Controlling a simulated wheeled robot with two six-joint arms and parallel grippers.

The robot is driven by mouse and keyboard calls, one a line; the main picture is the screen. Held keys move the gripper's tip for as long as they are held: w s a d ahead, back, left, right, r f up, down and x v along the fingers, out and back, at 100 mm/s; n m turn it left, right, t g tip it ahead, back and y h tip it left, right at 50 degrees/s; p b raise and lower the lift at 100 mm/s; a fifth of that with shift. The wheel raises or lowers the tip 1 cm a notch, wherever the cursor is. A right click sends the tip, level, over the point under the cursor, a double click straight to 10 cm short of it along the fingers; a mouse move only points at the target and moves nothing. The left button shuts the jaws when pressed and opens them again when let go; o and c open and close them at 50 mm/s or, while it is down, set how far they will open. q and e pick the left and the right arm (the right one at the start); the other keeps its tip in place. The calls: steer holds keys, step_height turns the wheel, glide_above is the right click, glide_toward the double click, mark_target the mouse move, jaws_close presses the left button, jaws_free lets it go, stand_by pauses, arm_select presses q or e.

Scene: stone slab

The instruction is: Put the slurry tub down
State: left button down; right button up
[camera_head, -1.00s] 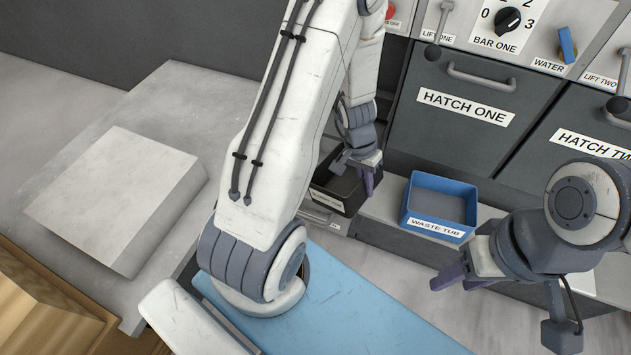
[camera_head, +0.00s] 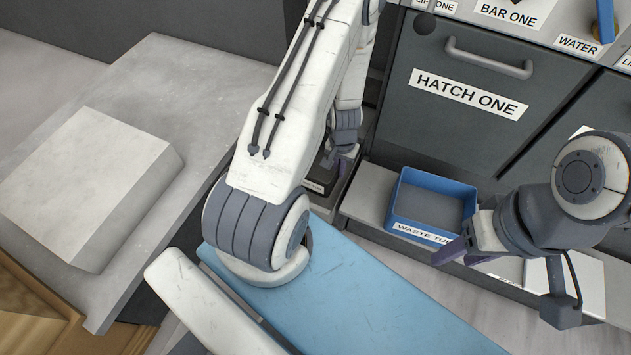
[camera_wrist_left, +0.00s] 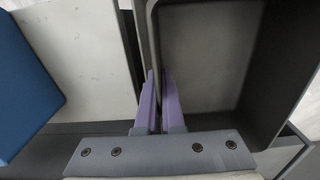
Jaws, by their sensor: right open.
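The slurry tub (camera_head: 316,187) is a dark grey open box, mostly hidden behind my left arm in the head view. In the left wrist view the tub (camera_wrist_left: 205,55) looks empty. I cannot tell whether the tub's base touches anything. My right gripper (camera_head: 464,256) is open and empty, to the right and in front of the blue tub.
The blue waste tub (camera_head: 402,214) stands on a pale ledge (camera_head: 366,200) beneath hatch one (camera_head: 460,110). A pale block (camera_head: 85,185) lies on a grey stone slab (camera_head: 185,80) at left. A blue surface (camera_head: 350,300) is in front.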

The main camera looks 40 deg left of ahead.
arm_select(q)
steer(key=f+b, duration=0.9)
steer(key=f, duration=0.1)
steer(key=shift+s+a+f+b, duration=0.1)
steer(key=shift+a+f+b, duration=0.1)
steer(key=shift+f+b, duration=0.15)
steer(key=shift+f, duration=0.15)
steer(key=c, duration=1.3)
jaws_free()
step_height(320, 180, up, 12)
steer(key=p, duration=1.2)
steer(key=shift+r, duration=0.2)
steer(key=shift+r, duration=0.1)
